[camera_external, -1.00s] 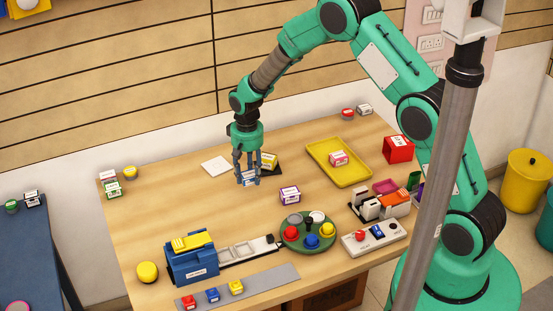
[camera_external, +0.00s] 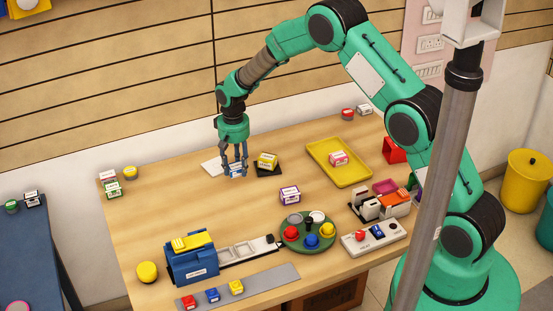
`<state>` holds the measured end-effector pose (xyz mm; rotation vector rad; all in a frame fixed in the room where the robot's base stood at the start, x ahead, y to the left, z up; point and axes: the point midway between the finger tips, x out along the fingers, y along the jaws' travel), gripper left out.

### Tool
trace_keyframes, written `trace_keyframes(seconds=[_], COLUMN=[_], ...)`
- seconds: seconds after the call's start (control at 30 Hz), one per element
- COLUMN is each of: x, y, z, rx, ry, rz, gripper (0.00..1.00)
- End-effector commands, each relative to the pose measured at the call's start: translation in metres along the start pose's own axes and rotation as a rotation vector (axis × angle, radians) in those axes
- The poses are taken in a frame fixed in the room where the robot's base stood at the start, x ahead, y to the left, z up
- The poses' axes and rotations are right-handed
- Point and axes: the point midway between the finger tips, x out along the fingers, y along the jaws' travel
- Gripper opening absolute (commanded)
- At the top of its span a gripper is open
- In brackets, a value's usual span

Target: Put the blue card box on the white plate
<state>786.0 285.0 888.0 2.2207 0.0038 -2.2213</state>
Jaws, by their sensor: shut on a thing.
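My gripper (camera_external: 236,172) points down near the back of the wooden table and is shut on the blue card box (camera_external: 236,170), a small white-and-blue box between its fingers. The white plate (camera_external: 208,167) is a flat white square lying just left of the gripper; the fingers hide its right part. The box is at the plate's right front side. I cannot tell whether it is over the plate's edge or touching anything below.
A black square plate (camera_external: 277,170) with a yellow box (camera_external: 267,160) lies just right of my gripper. A purple-and-white box (camera_external: 290,195) and a yellow tray (camera_external: 355,176) are farther right. The table's left middle is clear.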

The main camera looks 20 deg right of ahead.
Motion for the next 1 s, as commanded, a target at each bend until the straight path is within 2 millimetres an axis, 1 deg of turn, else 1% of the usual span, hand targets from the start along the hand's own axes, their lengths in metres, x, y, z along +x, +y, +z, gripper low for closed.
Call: trace_keyframes(seconds=[0.03, 0.2, 0.5, 0.6, 0.8, 1.0], x=[0.002, 0.004, 0.008, 0.009, 0.009, 0.009], y=[-0.003, -0.011, -0.025, -0.029, -0.032, -0.032], z=[-0.009, -0.031, -0.070, -0.079, -0.089, -0.090], rx=[0.000, 0.000, 0.000, 0.000, 0.000, 0.000], ry=[0.002, 0.001, 0.001, 0.001, 0.000, 0.000], rz=[-0.001, 0.000, 0.000, 0.000, 0.000, 0.000], gripper=[0.14, 0.14, 0.14, 0.14, 0.14, 0.14])
